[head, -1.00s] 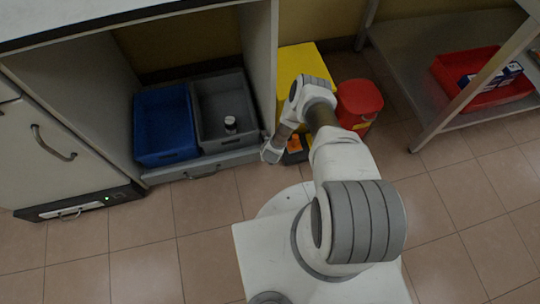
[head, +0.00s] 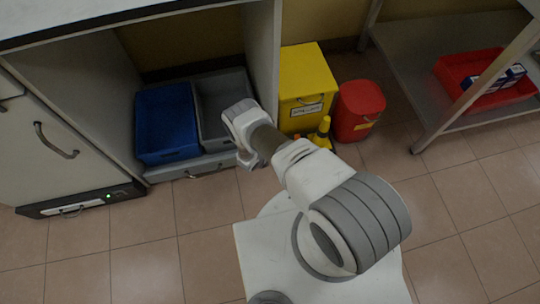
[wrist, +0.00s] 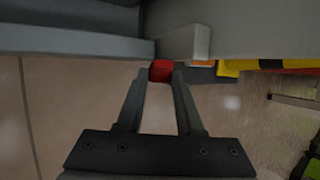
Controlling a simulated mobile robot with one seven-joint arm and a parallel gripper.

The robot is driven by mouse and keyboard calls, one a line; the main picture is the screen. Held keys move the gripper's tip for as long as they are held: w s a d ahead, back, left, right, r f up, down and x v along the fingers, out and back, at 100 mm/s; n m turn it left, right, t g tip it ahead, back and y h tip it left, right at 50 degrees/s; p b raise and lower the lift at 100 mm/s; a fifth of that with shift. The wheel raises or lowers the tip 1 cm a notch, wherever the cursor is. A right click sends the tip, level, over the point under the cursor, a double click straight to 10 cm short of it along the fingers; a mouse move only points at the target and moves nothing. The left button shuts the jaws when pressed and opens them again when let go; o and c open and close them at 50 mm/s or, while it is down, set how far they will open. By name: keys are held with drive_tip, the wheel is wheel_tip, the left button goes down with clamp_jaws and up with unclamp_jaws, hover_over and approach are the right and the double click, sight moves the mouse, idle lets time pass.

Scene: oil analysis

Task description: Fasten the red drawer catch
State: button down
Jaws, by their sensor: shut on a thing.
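The red drawer catch (wrist: 161,70) shows in the wrist view as a small red block between my fingertips, at the corner where the grey drawer edge (wrist: 75,42) meets the pale cabinet side panel (wrist: 185,45). My gripper (wrist: 160,76) is shut on the catch. In the head view my gripper (head: 247,162) is low at the right end of the grey drawer (head: 205,167), beside the cabinet's side panel. The catch is hidden by my arm there, and its exact position cannot be told.
A blue bin (head: 165,125) and a grey bin (head: 225,85) sit above the drawer. A yellow box (head: 305,72), a yellow cone (head: 322,130) and a red bin (head: 358,110) stand right of the cabinet. A metal shelf (head: 400,45) holds a red tray (head: 460,65). Floor in front is clear.

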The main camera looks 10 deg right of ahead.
drive_tip(key=shift+w+a+h, duration=0.1)
drive_tip(key=shift+w+h, duration=0.05)
drive_tip(key=shift+h, duration=0.15)
idle(0.4)
drive_tip(key=c, duration=0.5)
unclamp_jaws()
drive_tip(key=shift+c, duration=0.2)
drive_tip(key=p+v, duration=0.7)
drive_tip(key=v, duration=1)
drive_tip(key=shift+r+p, duration=0.2)
drive_tip(key=shift+p, duration=0.15)
